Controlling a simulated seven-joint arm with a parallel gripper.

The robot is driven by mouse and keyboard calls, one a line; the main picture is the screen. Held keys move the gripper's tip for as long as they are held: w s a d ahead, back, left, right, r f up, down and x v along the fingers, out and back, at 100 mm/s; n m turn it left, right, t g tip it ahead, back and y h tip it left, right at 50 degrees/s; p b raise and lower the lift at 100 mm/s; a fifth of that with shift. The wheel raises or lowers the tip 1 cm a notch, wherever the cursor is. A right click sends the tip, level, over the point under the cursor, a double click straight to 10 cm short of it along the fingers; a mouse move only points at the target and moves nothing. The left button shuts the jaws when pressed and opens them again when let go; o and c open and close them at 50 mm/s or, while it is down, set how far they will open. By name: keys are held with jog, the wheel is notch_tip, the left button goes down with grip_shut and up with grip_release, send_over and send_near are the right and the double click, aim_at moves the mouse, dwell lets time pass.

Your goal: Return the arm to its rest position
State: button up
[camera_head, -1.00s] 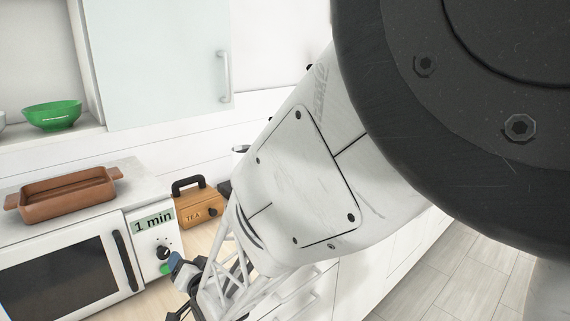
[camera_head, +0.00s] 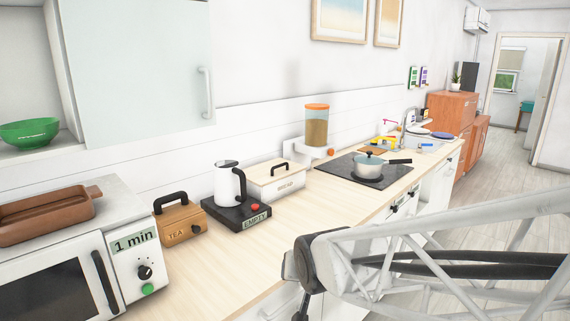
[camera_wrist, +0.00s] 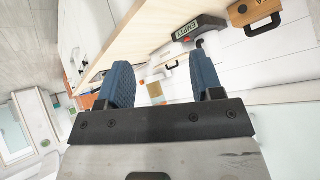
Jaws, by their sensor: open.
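My gripper (camera_wrist: 162,88) shows in the wrist view with its two blue finger pads spread apart and nothing between them. In the head view my arm reaches in from the right edge, at the lower right, in front of the counter's lower drawers. The fingers do not show clearly in the head view. Through the wrist view, the counter and its kettle base (camera_wrist: 192,32) lie beyond the fingers, well apart from them.
The wooden counter (camera_head: 250,262) holds a microwave (camera_head: 50,285), a tea box (camera_head: 180,220), a kettle (camera_head: 229,185) on its base, a bread box (camera_head: 281,180) and a pot (camera_head: 369,166) on a cooktop. Floor (camera_head: 505,160) is open at the right.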

jog(key=s+d+r+g+h, duration=0.2)
jog(key=s+d+g, duration=0.3)
jog(key=s+d, duration=1)
jog(key=s+r, duration=0.1)
jog(key=s, duration=0.3)
jog(key=shift+r+g+h, duration=0.15)
jog(key=shift+g+h, duration=0.25)
